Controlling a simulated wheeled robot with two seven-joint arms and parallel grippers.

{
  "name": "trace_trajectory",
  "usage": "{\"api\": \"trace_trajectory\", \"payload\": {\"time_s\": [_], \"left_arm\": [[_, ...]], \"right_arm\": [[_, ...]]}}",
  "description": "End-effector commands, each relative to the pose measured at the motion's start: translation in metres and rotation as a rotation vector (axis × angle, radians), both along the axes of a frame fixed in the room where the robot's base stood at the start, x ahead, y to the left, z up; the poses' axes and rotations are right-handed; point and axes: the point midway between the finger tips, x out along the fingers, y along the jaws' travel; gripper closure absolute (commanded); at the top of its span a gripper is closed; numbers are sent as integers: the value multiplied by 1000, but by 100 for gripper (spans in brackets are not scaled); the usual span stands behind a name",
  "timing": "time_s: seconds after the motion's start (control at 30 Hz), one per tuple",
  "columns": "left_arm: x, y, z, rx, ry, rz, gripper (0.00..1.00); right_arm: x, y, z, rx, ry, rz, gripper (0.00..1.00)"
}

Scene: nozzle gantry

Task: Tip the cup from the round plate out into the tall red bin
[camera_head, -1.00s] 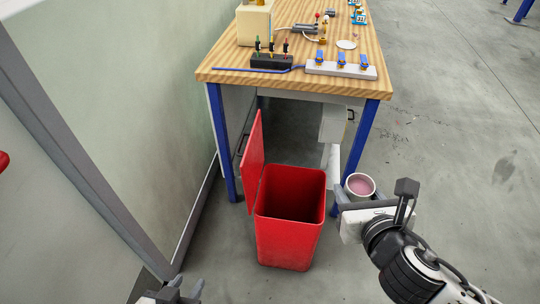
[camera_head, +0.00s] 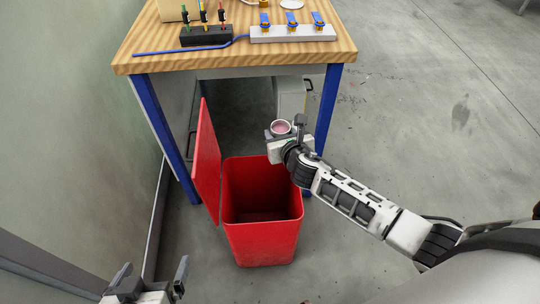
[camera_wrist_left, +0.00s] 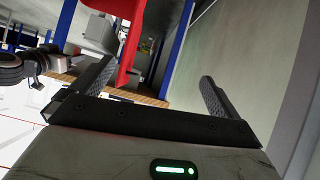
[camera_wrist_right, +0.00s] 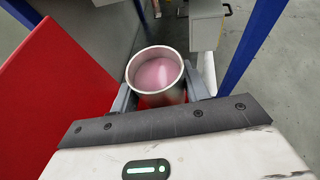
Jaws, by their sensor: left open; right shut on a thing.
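The cup (camera_head: 281,127) is a small pale round cup with pink contents. My right gripper (camera_head: 290,134) is shut on it near the back right corner of the red bin. In the right wrist view the cup (camera_wrist_right: 155,72) sits upright between the fingers, its pink contents level inside. The tall red bin (camera_head: 262,238) stands open on the floor, its lid (camera_head: 206,160) raised on the left side. My left gripper (camera_head: 152,282) is open and empty at the bottom left. The round plate (camera_head: 291,4) seems to be the pale disc on the table, cut by the frame's top.
A wooden table (camera_head: 150,52) with blue legs stands behind the bin, bearing a white strip with blue clips (camera_head: 292,33) and a black block with coloured pins (camera_head: 206,36). A pale wall (camera_head: 70,120) runs along the left. Floor at the right is clear.

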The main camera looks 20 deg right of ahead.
Motion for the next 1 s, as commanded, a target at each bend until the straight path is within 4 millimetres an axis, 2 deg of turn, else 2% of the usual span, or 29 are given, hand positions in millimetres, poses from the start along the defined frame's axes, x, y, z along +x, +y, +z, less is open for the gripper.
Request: {"api": "trace_trajectory", "payload": {"time_s": [0.03,0.1,0.23,0.37,0.63,0.83,0.87,1.0], "left_arm": [[0,-1,-9,-7,-5,-1,0],[1,-2,-10,-16,-9,-1,0],[1,-4,-11,-25,-14,-2,0],[2,-4,-13,-31,-17,-2,0],[2,-8,-36,-57,-54,-4,0],[2,-9,-55,-49,-99,-19,0],[3,-10,-53,-51,-90,-21,0],[5,-14,-68,-54,-65,-33,0]], "right_arm": [[9,4,-26,3,3,6,79],[16,10,-45,1,3,22,79],[23,18,-67,2,2,43,79],[25,21,-75,-12,-6,53,79],[20,27,-87,-182,-97,51,79],[17,32,-88,-371,-195,49,79],[18,32,-81,-378,-197,49,79],[17,33,-81,-420,-218,50,79]]}}
